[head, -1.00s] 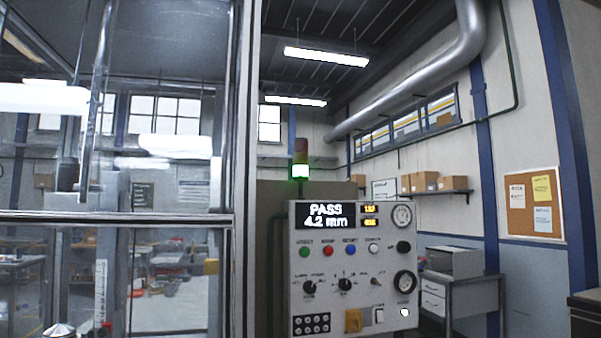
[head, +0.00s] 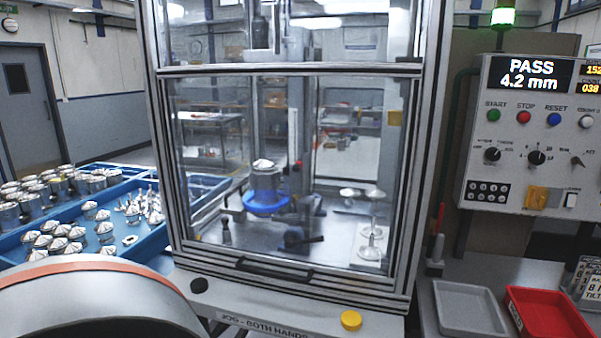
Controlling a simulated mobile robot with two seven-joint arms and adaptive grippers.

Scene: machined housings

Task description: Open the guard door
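The guard door (head: 345,255) is a clear panel in a metal frame on the front of the machine, in the middle of the head view. It appears lowered and shut, with its bottom rail near the machine's base. A dark bar handle (head: 275,271) runs along its lower edge. Behind the panel, a metal housing (head: 265,180) with a cone-shaped top sits in a blue ring (head: 268,204). Neither of my grippers is in view. A large rounded part with an orange band at lower left appears to be my arm.
A control panel (head: 522,95) at the right reads PASS 4.2 mm, below a lit green lamp (head: 503,16). A black button (head: 199,285) and a yellow button (head: 351,320) flank the base front. Blue trays (head: 150,255) of parts stand left; grey (head: 468,308) and red (head: 548,318) trays lie right.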

